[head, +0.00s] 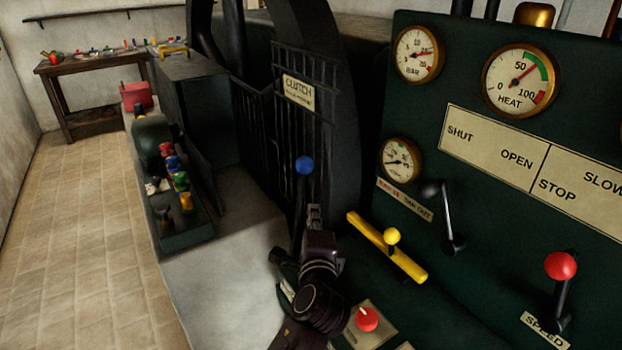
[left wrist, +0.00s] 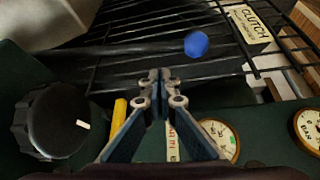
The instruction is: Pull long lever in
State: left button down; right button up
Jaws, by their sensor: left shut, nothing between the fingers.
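The long lever is a dark rod with a blue ball knob (head: 304,166); it stands upright in front of the black grille by the CLUTCH sign (head: 299,91). In the left wrist view its blue knob (left wrist: 196,44) is beyond my fingertips, and the rod runs off to the left. My left gripper (head: 314,212) is shut and empty. It is just below the blue knob in the head view, overlapping the lower rod. The left wrist view shows the fingertips (left wrist: 160,78) together, apparently clear of the lever. The lever's foot is hidden behind my arm. My right gripper is out of view.
A black knob (left wrist: 57,120) is left of my fingers. Open floor (head: 80,230) lies left.

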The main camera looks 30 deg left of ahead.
pick_arm(q)
jog(key=r+p+x, duration=0.1)
jog(key=x, duration=0.8)
jog(key=shift+w+f, duration=0.2)
jog(key=shift+f, duration=0.05)
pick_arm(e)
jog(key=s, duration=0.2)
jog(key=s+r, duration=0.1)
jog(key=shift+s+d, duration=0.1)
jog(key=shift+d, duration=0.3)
pick_arm(q)
jog(key=shift+s+a, duration=0.1)
jog(key=shift+a, duration=0.1)
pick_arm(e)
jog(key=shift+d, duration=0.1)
